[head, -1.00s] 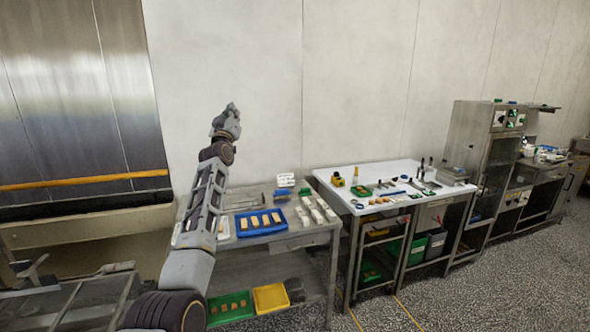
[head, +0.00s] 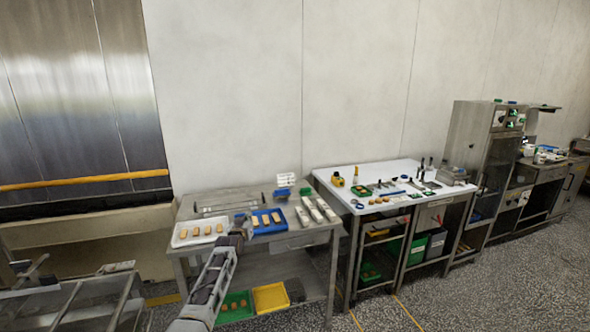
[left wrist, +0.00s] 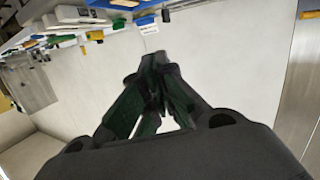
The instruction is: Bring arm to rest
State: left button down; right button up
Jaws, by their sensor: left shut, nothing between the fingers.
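My left arm comes in from the bottom of the head view. My left gripper (head: 243,224) is at its upper end, small and dark, in front of the steel table with the trays. It overlaps the gap between the white tray and the blue tray in the picture; whether it touches either cannot be told. In the left wrist view the left gripper (left wrist: 154,62) has its dark green fingers together, with nothing between them. My right arm and gripper are not in view.
The steel table (head: 290,243) carries a white tray (head: 181,241) and a blue tray (head: 271,229) with tan bars. Green and yellow (head: 270,297) trays lie on its lower shelf. A white-topped bench (head: 400,172) with tools stands to the right. The speckled floor in front looks clear.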

pick_arm(q)
jog(key=s+a+f+m+g, duration=0.1)
jog(key=s+f+g, duration=0.2)
jog(key=s+f, duration=1.05)
jog(key=s+a+f+g, duration=0.15)
jog(key=s+f, duration=0.65)
jog(key=f, duration=1.1)
jog(key=s+a+f+m+g, duration=0.1)
jog(key=s+f+g, duration=0.2)
jog(key=s+f, duration=1.05)
jog(key=s+a+f+g+y, duration=0.1)
jog(key=s+f+g, duration=0.1)
jog(key=s+f, duration=0.8)
jog(key=s+a+f+g, duration=0.15)
jog(key=s+f, duration=0.45)
jog(key=s, duration=0.7)
jog(key=s+f+g, duration=0.2)
jog(key=s, duration=1.1)
jog(key=s+a+f+g, duration=0.1)
jog(key=s+f, duration=0.2)
jog(key=s, duration=1.1)
jog(key=shift+s+a+f+m+g, duration=0.15)
jog(key=shift+s+f+m+g, duration=0.1)
jog(key=shift+m+g, duration=0.15)
